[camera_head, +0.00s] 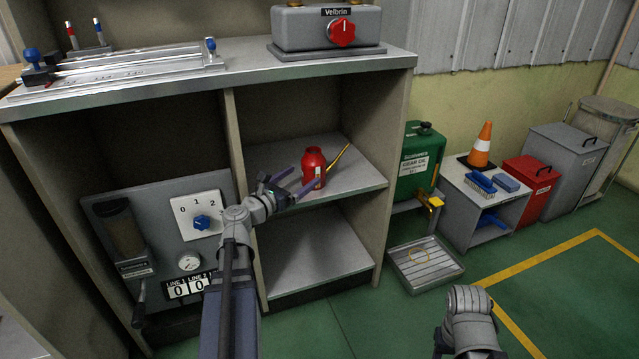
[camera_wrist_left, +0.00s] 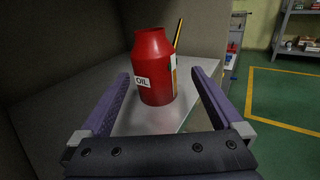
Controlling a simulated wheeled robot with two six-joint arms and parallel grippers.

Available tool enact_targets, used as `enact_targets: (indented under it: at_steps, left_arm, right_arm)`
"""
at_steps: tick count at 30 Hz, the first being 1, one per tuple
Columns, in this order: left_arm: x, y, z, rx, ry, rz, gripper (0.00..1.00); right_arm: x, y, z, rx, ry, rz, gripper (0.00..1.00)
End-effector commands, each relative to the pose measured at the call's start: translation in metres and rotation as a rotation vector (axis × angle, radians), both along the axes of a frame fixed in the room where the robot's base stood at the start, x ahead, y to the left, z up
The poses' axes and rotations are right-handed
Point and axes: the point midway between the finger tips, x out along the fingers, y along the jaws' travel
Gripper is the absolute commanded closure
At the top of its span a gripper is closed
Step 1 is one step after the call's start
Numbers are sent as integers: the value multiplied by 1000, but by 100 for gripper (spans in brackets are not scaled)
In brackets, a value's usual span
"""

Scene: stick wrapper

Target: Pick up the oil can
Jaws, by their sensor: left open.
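The red oil can (camera_head: 313,166) stands upright on the middle shelf (camera_head: 352,181) of the cabinet, its thin yellow spout pointing up to the right. In the left wrist view the oil can (camera_wrist_left: 153,72) shows an "OIL" label and stands ahead, between the lines of the two fingers. My left gripper (camera_head: 287,184) is open and empty, just left of the can. Contact with the can is not visible. Of my right arm, only a grey part shows at the bottom right; its fingers are not visible.
The cabinet's upright divider (camera_head: 236,140) stands left of the can, and its top board (camera_head: 230,72) lies above. The lower shelf (camera_head: 315,252) is empty. A green gear oil container (camera_head: 418,165) stands right of the cabinet, above a metal tray (camera_head: 425,262).

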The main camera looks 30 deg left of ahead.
Motion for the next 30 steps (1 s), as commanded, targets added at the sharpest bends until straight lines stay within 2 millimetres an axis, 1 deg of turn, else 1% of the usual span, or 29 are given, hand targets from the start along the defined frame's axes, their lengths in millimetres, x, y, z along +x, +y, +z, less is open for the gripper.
enact_targets:
  at_steps: [1, 8, 15, 20, 22, 26, 30]
  left_arm:
    - [-1, 4, -5, -12, -4, 9, 0]
    - [0, 7, -3, -26, -7, 16, 0]
    - [23, 5, -3, -24, -7, 14, 0]
    - [26, 4, -3, -24, -7, 15, 0]
    - [29, 4, -4, -23, -7, 15, 0]
    - [44, 4, -5, -23, -7, 14, 0]
    - [66, 3, -5, -23, -7, 13, 0]
  right_arm:
    - [0, 0, -6, 0, 0, 0, 46]
    - [0, 0, -5, 0, 0, 0, 46]
    - [0, 0, -5, 0, 0, 0, 46]
    - [0, 0, -6, 0, 0, 0, 46]
    - [0, 0, -6, 0, 0, 0, 46]
    - [0, 0, -7, 0, 0, 0, 46]
    - [0, 0, -7, 0, 0, 0, 46]
